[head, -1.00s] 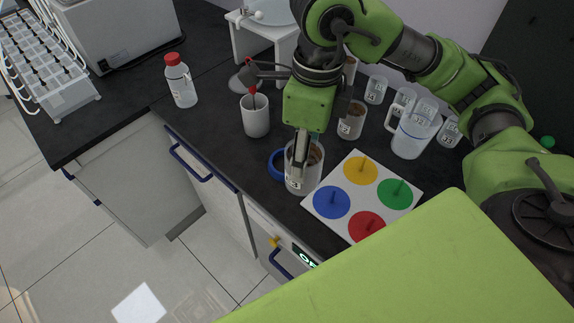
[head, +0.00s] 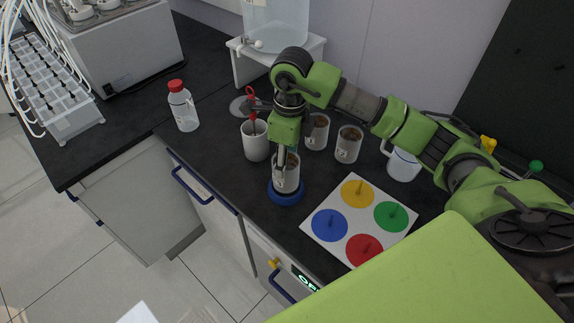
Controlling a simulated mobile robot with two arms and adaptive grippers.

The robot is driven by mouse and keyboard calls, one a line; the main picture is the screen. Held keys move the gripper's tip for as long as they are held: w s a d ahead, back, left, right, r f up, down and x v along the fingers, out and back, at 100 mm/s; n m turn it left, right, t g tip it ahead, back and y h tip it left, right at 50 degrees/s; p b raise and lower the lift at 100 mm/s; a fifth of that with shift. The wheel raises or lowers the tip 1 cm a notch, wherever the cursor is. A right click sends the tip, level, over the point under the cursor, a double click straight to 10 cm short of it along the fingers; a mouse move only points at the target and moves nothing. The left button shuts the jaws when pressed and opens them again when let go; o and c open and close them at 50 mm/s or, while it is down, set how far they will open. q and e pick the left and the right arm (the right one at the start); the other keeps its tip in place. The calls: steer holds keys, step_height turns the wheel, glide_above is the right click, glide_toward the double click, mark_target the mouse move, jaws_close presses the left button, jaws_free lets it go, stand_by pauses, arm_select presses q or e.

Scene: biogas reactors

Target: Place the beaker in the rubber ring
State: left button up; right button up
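The beaker (head: 289,178) is a clear cup with brown contents and a label. It stands about upright at the blue rubber ring (head: 286,198), which shows around its base on the black bench. I cannot tell from this angle whether its bottom touches the bench. My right gripper (head: 281,165) comes down from above and is shut on the beaker's wall, with one finger in front of it. The other finger is largely hidden. My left gripper is not in view.
A white cup (head: 255,146) with a red-handled tool stands close left. Two beakers with brown contents (head: 317,133) (head: 348,145) stand behind right. A board with coloured discs (head: 327,251) lies right, a pitcher (head: 403,165) beyond. A red-capped bottle (head: 183,108) stands left.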

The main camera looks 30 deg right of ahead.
step_height(320, 180, down, 2)
steer(key=shift+s+f+p, duration=0.1)
steer(key=shift+p, duration=0.4)
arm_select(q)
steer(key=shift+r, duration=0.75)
arm_select(e)
steer(key=shift+f, duration=0.15)
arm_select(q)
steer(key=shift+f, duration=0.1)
arm_select(e)
steer(key=shift+f, duration=0.1)
steer(key=o, duration=1.2)
steer(key=shift+f+b, duration=0.1)
steer(key=shift+b, duration=0.2)
steer(key=o, duration=0.4)
